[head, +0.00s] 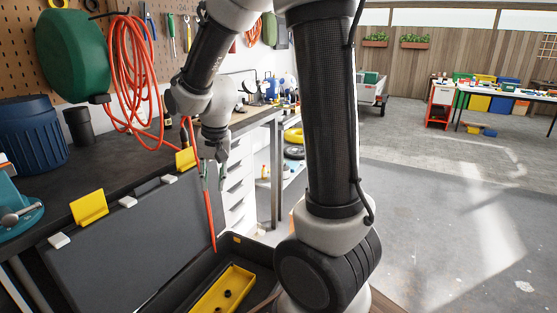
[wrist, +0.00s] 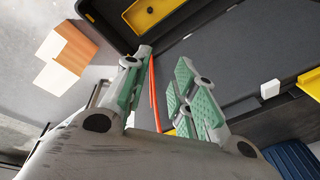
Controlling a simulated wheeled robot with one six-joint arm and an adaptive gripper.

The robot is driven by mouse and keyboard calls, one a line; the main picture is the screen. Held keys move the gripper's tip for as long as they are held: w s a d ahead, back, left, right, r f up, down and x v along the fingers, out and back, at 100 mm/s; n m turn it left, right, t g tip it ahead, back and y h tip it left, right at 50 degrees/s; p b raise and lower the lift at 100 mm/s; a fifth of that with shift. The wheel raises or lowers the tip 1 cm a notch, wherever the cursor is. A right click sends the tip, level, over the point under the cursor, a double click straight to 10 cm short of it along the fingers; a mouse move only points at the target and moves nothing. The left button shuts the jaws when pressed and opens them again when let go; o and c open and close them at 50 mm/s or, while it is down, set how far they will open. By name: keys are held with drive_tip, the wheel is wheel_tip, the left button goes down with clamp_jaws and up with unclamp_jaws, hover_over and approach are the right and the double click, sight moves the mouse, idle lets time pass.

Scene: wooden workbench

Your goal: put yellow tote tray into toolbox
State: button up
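The yellow tote tray (head: 236,282) lies inside the open black toolbox (head: 262,257), at the bottom of the head view, with small dark pieces in it. The wrist view shows the tray (wrist: 134,14) at the top, partly cut off, within the toolbox's dark wall (wrist: 95,18). The toolbox's grey lid panel (head: 125,245) is open, with yellow latches. My gripper (head: 213,178) is above the toolbox, apart from the tray. In the wrist view its green-padded fingers (wrist: 160,88) are spread. A thin orange-red strand shows between them; I cannot tell whether it touches them.
A blue bucket (head: 30,135), a dark cup (head: 79,126) and a teal vise (head: 18,212) stand on the bench at left. A coiled orange hose (head: 135,75) and green reel (head: 72,55) hang on the pegboard. A wooden-looking box (wrist: 76,46) shows beside the toolbox. Open floor lies right.

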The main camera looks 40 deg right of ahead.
drive_tip(key=s+d+r+n, duration=0.2)
drive_tip(key=s+r, duration=0.1)
drive_tip(key=s, duration=0.4)
drive_tip(key=s+d+r+n+t, duration=0.1)
drive_tip(key=s+d+r+n, duration=0.1)
drive_tip(key=s+r, duration=0.2)
drive_tip(key=s+d+r+n, duration=0.1)
drive_tip(key=s+r, duration=0.3)
drive_tip(key=s, duration=0.6)
drive_tip(key=shift+d+r+n+t, duration=0.15)
drive_tip(key=shift+d+n+t, duration=0.25)
drive_tip(key=shift+n, duration=0.1)
drive_tip(key=shift+c, duration=0.2)
